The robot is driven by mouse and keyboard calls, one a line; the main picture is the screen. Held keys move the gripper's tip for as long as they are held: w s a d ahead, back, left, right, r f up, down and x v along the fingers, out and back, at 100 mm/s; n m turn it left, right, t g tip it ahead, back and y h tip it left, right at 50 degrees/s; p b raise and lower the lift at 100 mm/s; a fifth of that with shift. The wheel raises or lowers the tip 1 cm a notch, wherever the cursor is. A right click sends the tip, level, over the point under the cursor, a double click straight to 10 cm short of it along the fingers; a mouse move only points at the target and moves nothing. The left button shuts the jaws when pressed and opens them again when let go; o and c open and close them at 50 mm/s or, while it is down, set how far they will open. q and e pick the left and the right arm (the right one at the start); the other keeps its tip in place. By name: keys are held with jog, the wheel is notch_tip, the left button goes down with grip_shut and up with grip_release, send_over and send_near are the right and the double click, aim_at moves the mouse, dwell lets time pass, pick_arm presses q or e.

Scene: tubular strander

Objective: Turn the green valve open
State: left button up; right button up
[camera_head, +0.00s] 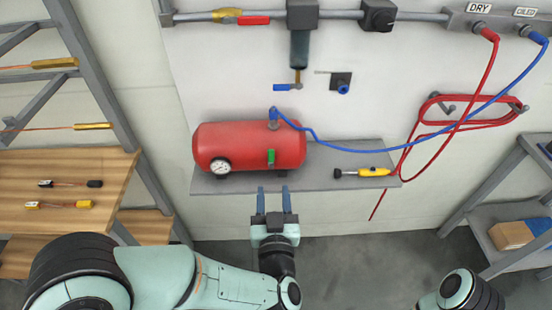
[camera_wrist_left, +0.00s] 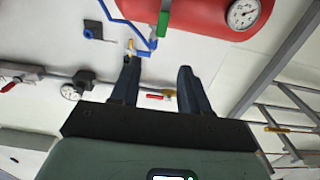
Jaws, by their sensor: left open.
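The green valve (camera_head: 271,157) is a small upright green handle on the front right of a red air tank (camera_head: 235,147) on a grey wall shelf. In the left wrist view the green valve (camera_wrist_left: 164,20) hangs at the top edge, beyond the fingertips, and the red tank (camera_wrist_left: 205,10) is cut off. My left gripper (camera_head: 273,191) is open and empty, its two blue fingers pointing at the shelf's front, just below the valve in the picture. The open fingers (camera_wrist_left: 158,68) show apart in the wrist view. My right gripper is not in view; only part of that arm shows at lower right.
A pressure gauge (camera_head: 220,167) sits left of the valve. A blue hose (camera_head: 350,146) rises from the tank and runs right. A yellow tool (camera_head: 370,171) lies on the shelf (camera_head: 320,157). A wooden rack (camera_head: 65,170) stands left.

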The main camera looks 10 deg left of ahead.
aim_at(271, 152)
pick_arm(q)
jog(key=p+x, duration=0.1)
jog(key=x, duration=1.1)
jog(key=shift+w+a+f, duration=0.1)
jog(key=shift+w, duration=0.05)
grip_shut()
